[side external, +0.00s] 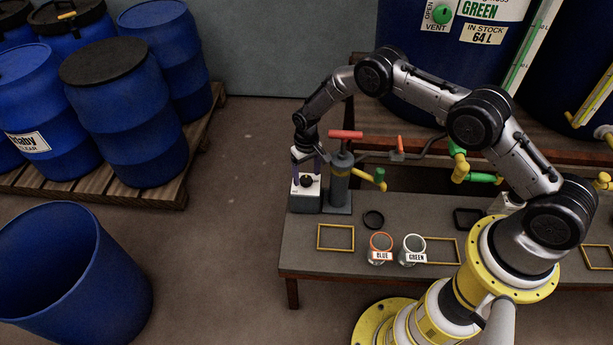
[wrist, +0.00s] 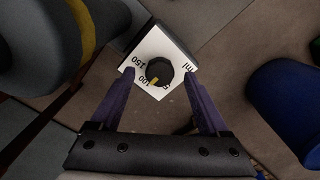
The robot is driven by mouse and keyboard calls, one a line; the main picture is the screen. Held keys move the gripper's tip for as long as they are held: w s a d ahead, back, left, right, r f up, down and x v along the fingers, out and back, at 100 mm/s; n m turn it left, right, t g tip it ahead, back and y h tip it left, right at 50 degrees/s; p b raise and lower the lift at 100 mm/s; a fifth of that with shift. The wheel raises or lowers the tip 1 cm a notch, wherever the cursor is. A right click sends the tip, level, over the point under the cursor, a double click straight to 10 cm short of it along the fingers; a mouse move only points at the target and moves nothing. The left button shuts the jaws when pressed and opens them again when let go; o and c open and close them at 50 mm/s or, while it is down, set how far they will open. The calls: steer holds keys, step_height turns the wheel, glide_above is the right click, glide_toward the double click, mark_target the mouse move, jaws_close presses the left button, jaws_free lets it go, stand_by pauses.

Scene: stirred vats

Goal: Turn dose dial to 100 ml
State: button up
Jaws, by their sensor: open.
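The dose dial is a round black knob (wrist: 159,71) on a white plate marked 100, 150 and ml; another mark at the plate's bottom corner is partly unreadable. Its yellow pointer faces down and slightly left in the wrist view, between the 100 and that corner mark. In the side view the dial (side external: 307,181) sits on a grey box beside the grey pump at the bench's left end. My gripper (wrist: 158,78) is open, its purple fingers on either side of the knob with gaps between. I cannot tell whether the fingertips are level with the knob.
The grey pump (side external: 340,178) with a red handle and yellow spout stands close right of the dial. Cups labelled BLUE (side external: 380,247) and GREEN (side external: 412,249) stand on the bench (side external: 300,262). An open blue barrel (side external: 75,285) stands at lower left on the floor.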

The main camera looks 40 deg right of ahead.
mark_target(307, 179)
step_height(307, 179, up, 12)
stand_by(0.4)
steer(key=shift+r, duration=0.1)
